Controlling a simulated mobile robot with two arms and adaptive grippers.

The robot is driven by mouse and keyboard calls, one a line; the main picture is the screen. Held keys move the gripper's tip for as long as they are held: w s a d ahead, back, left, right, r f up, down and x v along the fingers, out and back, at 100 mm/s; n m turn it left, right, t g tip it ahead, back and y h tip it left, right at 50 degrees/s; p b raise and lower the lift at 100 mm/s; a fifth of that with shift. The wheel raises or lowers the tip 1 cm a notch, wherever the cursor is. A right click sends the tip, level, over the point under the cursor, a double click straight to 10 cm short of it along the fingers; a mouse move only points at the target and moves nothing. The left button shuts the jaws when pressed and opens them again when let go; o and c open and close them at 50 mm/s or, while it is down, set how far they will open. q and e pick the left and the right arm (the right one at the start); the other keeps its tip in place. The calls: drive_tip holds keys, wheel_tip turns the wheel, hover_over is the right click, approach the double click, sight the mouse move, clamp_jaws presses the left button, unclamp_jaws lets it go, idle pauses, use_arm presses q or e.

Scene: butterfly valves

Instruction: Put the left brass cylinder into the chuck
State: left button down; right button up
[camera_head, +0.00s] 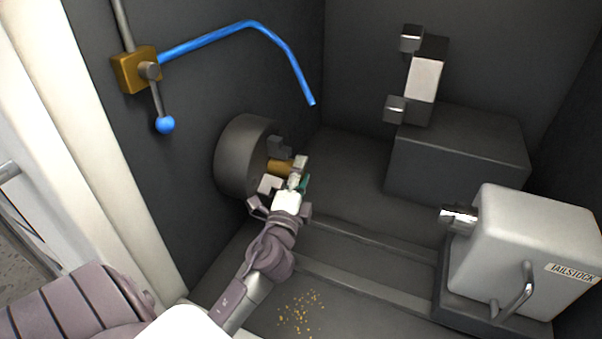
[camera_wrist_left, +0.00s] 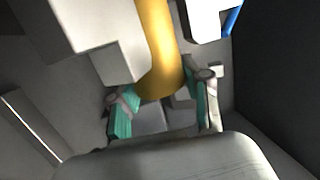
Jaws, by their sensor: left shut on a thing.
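The brass cylinder (camera_head: 280,167) lies roughly level at the face of the round dark chuck (camera_head: 232,155) on the left wall. Its left end is between the chuck jaws; how deep it sits is hidden. My left gripper (camera_head: 298,179) is shut on the cylinder's outer end. In the left wrist view the cylinder (camera_wrist_left: 157,48) runs up from between the teal-padded fingers of the left gripper (camera_wrist_left: 163,92), with pale chuck jaws (camera_wrist_left: 118,62) close on both sides. I cannot tell whether it touches them. My right gripper is not in view.
A blue hose (camera_head: 248,25) and a blue-knobbed lever (camera_head: 164,124) are above the chuck. The tailstock (camera_head: 535,250) stands at the right, its tip facing left. A dark block (camera_head: 455,155) with a tool holder is behind. Brass chips (camera_head: 300,312) lie on the floor between.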

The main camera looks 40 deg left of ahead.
use_arm(q)
drive_tip(key=shift+a+r, duration=0.2)
drive_tip(key=shift+r, duration=0.05)
idle(0.5)
drive_tip(key=shift+s+f, duration=0.1)
drive_tip(key=shift+f, duration=0.15)
idle(0.4)
drive_tip(key=c, duration=0.9)
unclamp_jaws()
drive_tip(key=shift+c, duration=0.2)
drive_tip(key=o, duration=0.5)
drive_tip(key=shift+s+a, duration=0.1)
drive_tip(key=shift+a, duration=0.1)
drive_tip(key=shift+d+f, duration=0.15)
drive_tip(key=shift+f, duration=0.15)
drive_tip(key=o, duration=0.4)
drive_tip(key=shift+r, duration=0.1)
drive_tip(key=shift+o, duration=0.2)
